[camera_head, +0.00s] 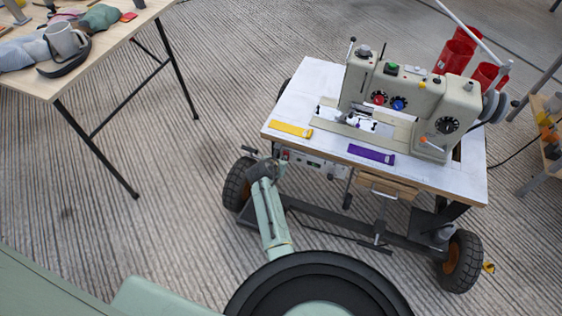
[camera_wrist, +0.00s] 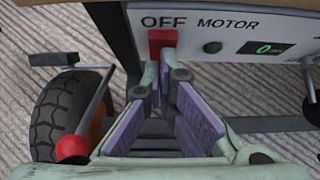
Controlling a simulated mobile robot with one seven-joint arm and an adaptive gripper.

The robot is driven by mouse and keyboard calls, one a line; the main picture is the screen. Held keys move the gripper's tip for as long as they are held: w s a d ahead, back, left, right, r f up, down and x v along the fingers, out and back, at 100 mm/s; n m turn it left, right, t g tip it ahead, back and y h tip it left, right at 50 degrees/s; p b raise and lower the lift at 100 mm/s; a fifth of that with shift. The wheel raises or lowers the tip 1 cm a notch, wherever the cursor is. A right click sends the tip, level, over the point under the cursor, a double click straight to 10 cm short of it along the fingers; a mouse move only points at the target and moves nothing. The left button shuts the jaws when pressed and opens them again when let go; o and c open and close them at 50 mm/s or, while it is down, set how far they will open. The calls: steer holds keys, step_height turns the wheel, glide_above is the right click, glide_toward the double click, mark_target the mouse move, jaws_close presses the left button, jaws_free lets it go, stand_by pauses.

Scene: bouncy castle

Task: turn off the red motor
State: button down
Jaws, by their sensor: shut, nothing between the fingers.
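The motor panel (camera_wrist: 225,30) is a white plate marked "OFF MOTOR" under the sewing table's edge. It also shows in the head view (camera_head: 312,165). A red block-shaped switch (camera_wrist: 162,39) sits below the word OFF. My gripper (camera_wrist: 164,72) is shut and empty, its tips at the switch's lower edge; I cannot tell whether they touch.
The wheeled table (camera_head: 300,100) carries a beige sewing machine (camera_head: 400,100), a yellow strip (camera_head: 291,129) and a purple strip (camera_head: 371,155). A black wheel (camera_wrist: 68,110) and a red-knobbed lever (camera_wrist: 72,150) are left of my gripper. Another table (camera_head: 110,40) stands at upper left.

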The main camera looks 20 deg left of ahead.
steer(key=shift+r, duration=0.1)
steer(key=shift+r+p, duration=0.75)
steer(key=shift+p, duration=0.3)
